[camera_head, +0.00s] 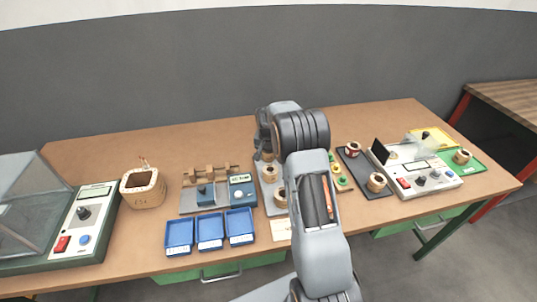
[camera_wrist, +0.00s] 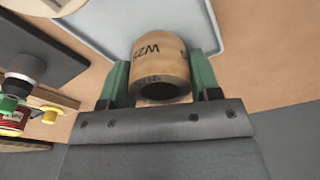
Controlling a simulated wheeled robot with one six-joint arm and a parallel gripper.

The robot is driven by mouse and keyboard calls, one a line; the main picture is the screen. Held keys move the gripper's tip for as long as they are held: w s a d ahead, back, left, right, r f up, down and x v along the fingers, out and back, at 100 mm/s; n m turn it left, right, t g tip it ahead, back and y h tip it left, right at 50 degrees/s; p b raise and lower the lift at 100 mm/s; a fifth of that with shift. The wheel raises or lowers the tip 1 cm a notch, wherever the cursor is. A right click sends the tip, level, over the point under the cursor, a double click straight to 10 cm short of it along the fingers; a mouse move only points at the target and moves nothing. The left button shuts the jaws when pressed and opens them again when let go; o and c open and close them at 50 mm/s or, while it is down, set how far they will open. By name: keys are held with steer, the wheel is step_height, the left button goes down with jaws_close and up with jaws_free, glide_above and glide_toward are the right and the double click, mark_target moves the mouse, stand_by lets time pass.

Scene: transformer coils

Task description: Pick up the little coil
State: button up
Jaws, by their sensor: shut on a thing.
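My gripper (camera_wrist: 158,78) is shut on a small tan coil (camera_wrist: 161,58) marked "W25" in the wrist view. The coil sits between the two green fingers, with its dark round bore facing the camera. A pale grey tray (camera_wrist: 196,18) lies beyond and under it. Whether the coil touches the tray I cannot tell. In the head view my arm hides much of the gripper and part of the grey tray (camera_head: 263,190). Two other coils show there, one (camera_head: 270,172) behind and one (camera_head: 280,197) in front.
Left of the tray stand a blue-grey tester (camera_head: 241,190) and several blue bins (camera_head: 210,231). A dark mat (camera_head: 364,176) with coils and a white meter (camera_head: 424,178) lie to the right. A wooden holder (camera_head: 143,188) stands further left. The table's back left is clear.

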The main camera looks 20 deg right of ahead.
steer(key=c, duration=0.4)
steer(key=shift+r, duration=0.1)
